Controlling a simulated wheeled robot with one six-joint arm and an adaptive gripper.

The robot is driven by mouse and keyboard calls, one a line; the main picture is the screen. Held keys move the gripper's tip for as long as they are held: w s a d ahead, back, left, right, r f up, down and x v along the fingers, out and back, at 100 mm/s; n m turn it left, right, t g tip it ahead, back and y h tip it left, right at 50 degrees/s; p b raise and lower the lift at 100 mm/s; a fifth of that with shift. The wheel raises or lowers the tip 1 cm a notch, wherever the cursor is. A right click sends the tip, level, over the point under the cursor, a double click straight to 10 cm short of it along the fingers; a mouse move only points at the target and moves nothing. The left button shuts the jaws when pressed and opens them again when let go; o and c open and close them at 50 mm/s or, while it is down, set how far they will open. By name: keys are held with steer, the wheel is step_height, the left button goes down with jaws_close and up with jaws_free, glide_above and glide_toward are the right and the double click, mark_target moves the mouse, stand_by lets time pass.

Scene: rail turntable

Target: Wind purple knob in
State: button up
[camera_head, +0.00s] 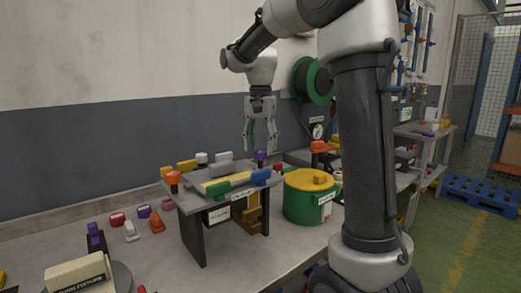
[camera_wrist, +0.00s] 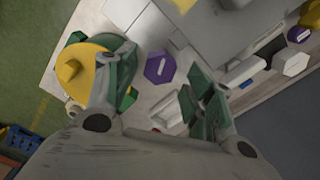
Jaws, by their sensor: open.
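A purple hexagonal knob (camera_wrist: 160,67) with a pale line across its top shows between my fingers in the wrist view. In the head view a purple knob (camera_head: 260,156) stands at the back right corner of the small raised table (camera_head: 192,215), directly below my gripper. My gripper (camera_head: 260,146) points down, open and empty, a little above that knob and apart from it. In the wrist view the green-padded fingers of my gripper (camera_wrist: 162,88) are spread to either side of the knob. The shaft under the knob is hidden.
A green drum with a yellow lid (camera_head: 308,183) stands just right of the raised table. A grey bar (camera_head: 225,168) and coloured blocks lie on top. Small coloured pieces (camera_head: 157,222) sit at the left.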

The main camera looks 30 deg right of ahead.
mark_target(261, 151)
step_height(261, 151, up, 10)
stand_by(0.3)
stand_by(0.3)
steer(key=s+f+n+t, duration=0.2)
steer(key=s+f+n, duration=0.3)
steer(key=s, duration=0.8)
steer(key=s+f+n+t, duration=0.2)
steer(key=s+f+n, duration=0.3)
steer(key=s+f, duration=0.4)
steer(key=s, duration=0.3)
steer(key=shift+s+d, duration=0.25)
steer(key=shift+s, duration=0.1)
